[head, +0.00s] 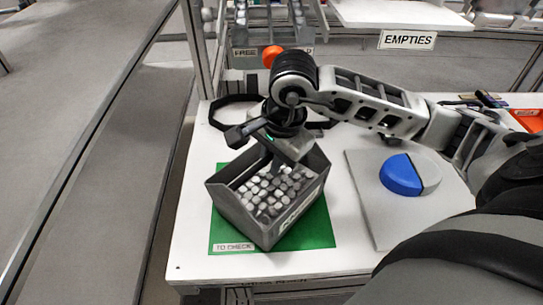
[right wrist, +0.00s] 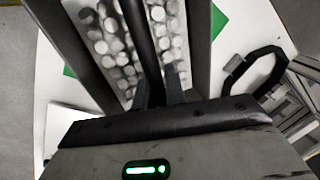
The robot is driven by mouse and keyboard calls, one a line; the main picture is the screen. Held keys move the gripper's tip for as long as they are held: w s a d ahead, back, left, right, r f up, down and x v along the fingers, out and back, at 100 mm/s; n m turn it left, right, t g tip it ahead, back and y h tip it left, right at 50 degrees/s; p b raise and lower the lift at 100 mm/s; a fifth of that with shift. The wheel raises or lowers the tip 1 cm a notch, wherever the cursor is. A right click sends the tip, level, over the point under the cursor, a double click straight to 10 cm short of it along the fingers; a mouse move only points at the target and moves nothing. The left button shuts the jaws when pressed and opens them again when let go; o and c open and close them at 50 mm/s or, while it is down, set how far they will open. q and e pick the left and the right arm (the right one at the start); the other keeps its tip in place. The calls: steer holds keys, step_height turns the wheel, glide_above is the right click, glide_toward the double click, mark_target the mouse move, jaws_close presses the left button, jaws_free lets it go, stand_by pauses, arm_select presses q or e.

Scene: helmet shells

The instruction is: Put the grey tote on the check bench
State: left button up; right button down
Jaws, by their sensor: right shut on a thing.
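The grey tote (head: 238,219), full of small round metal-looking parts, is over the green mat (head: 320,229) on the white bench (head: 192,235). A label on the mat reads TO CHECK. I cannot tell whether the tote rests on the mat or is just above it. My right gripper (head: 276,158) reaches down into the top of the tote and is shut on it. In the right wrist view, the fingers (right wrist: 163,94) are at the dark bar across the middle of the tote (right wrist: 198,45). My left gripper is not in view.
A grey board (head: 378,222) with a blue and grey rounded shell (head: 401,175) lies to the right of the mat. A black strap loop (head: 226,103) lies behind the tote. A shelf behind bears an EMPTIES sign (head: 407,40). An orange tray (head: 528,119) is at the far right.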

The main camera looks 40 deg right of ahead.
steer(key=c, duration=1.5)
jaws_free()
steer(key=shift+o, duration=0.2)
steer(key=shift+r, duration=0.1)
steer(key=v, duration=1.1)
steer(key=shift+r, duration=0.45)
steer(key=shift+s, duration=0.1)
